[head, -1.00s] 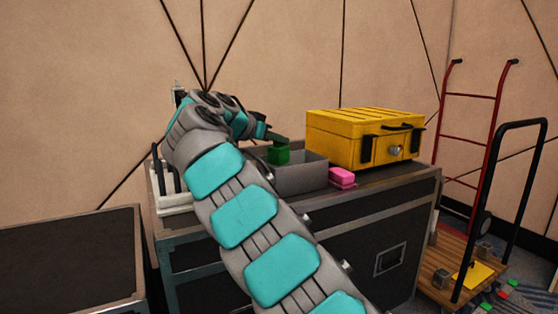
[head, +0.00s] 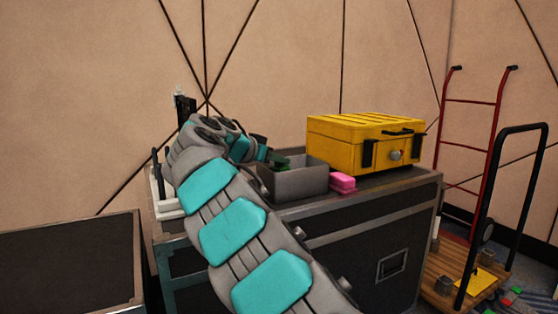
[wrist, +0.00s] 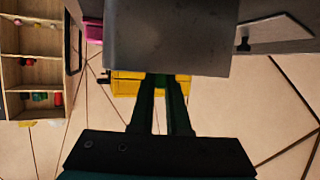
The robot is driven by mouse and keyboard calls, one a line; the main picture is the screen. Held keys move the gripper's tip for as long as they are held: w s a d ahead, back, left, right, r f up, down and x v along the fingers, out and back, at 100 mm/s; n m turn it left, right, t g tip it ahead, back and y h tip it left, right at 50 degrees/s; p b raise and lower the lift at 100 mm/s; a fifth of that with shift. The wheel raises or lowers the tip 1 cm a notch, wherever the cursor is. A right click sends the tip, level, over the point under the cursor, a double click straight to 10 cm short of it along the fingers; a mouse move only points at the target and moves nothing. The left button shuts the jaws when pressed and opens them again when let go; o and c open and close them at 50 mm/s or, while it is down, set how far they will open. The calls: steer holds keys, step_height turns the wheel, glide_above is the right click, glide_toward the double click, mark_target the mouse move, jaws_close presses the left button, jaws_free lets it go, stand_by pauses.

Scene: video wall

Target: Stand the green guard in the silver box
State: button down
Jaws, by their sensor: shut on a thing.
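The silver box (head: 300,183) is an open grey box on top of the dark flight case. The green guard (head: 283,163) shows as a small green patch at the box's back left, with its lower part hidden behind the box wall. My gripper (head: 274,158) is shut on the guard at the box's left side. In the wrist view, the box (wrist: 165,40) fills the top middle and hides the fingertips of my gripper (wrist: 162,84). I cannot tell whether the guard touches the box floor.
A pink block (head: 342,182) lies right of the box, with a yellow case (head: 365,142) behind it. A white rack (head: 166,198) with dark upright items stands at the left. A red hand truck (head: 470,145) and a wooden cart (head: 465,275) stand to the right.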

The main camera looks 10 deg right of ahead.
steer(key=shift+f+b, duration=0.35)
steer(key=shift+f, duration=0.1)
steer(key=c, duration=0.9)
jaws_free()
steer(key=shift+r, duration=0.2)
steer(key=shift+r+p, duration=0.55)
steer(key=shift+p, duration=0.2)
steer(key=v, duration=1.2)
